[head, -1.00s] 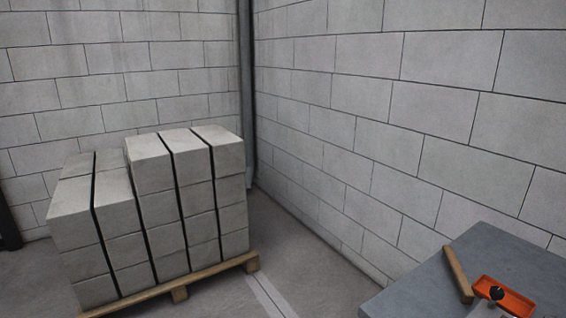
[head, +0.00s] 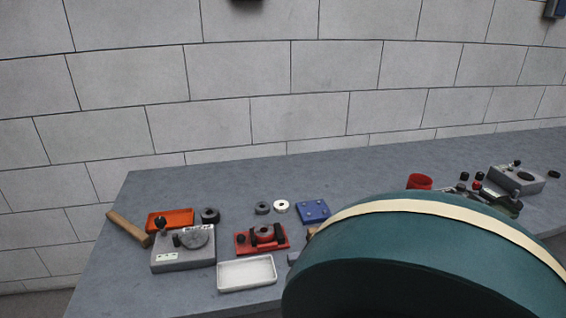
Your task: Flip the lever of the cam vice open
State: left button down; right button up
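I cannot tell for sure which fixture is the cam vice. A small red-based fixture (head: 276,247) with a round part and black pieces on top sits on the grey bench in the head view, left of centre. A grey block fixture (head: 170,261) with a round disc and a black knob stands to its left. A dark fixture (head: 506,204) with black and red knobs is at the right, partly hidden by a large teal rounded body. The position of any lever is too small to read. Neither of my grippers is in view.
The teal rounded body (head: 400,255) with a cream band blocks the bench's front right. On the bench (head: 115,265) are an orange tray (head: 160,216), a white tray (head: 247,284), a wooden bar (head: 127,227), a blue block (head: 313,218), a red cup (head: 419,181) and several rings.

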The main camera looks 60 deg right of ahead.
aim_at(241, 239)
jog(key=z, duration=1.55)
